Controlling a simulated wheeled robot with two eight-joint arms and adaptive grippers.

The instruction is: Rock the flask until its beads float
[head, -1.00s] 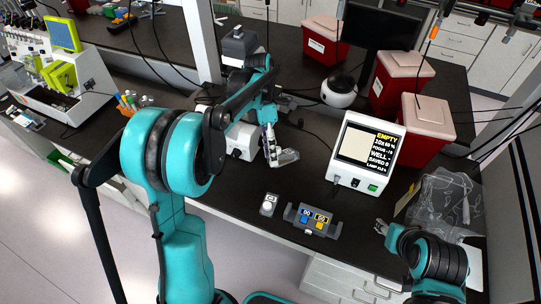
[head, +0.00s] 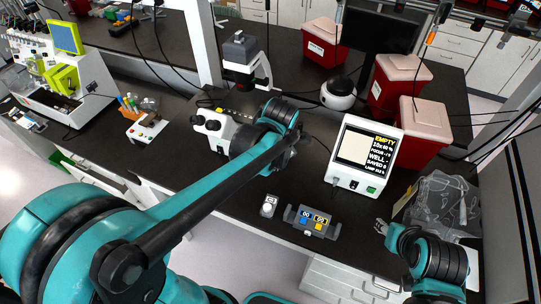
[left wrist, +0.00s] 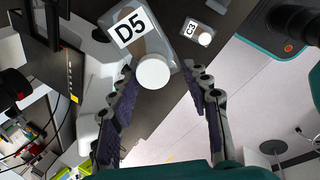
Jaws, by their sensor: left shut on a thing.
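In the left wrist view a clear flask labelled D5 (left wrist: 145,42) with a white round cap lies between the fingers of my left gripper (left wrist: 163,74), which is shut on it. No beads can be made out in it. In the head view my left arm hides this gripper and flask. A second small flask labelled C3 (left wrist: 200,32) lies on the dark bench; it also shows in the head view (head: 268,206), left of the two-display unit. My right gripper (head: 382,227) is open and empty above the right front of the bench.
A white microscope (head: 213,125) is beside my left arm. Red bins (head: 405,85) and a clear bag (head: 440,205) stand right.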

